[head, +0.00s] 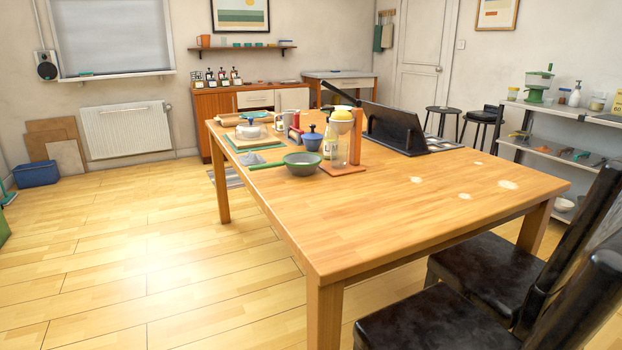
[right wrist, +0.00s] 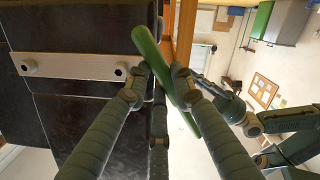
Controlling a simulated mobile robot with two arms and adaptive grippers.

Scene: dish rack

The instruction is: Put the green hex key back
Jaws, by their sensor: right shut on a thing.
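My right gripper (right wrist: 160,73) is shut on a long, smooth green bar, which I take to be the green hex key (right wrist: 148,45). The bar runs slantwise between the fingers, its upper end pointing to the top of the right wrist view and its lower end passing beyond the right finger. I cannot make out a bend in it. The right gripper does not show in the head view. Dark green arm parts at the right of the right wrist view seem to be my other arm; its jaws are too unclear to read.
Black chairs (head: 490,270) stand at right. A shelf unit (head: 548,111) stands against the right wall.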

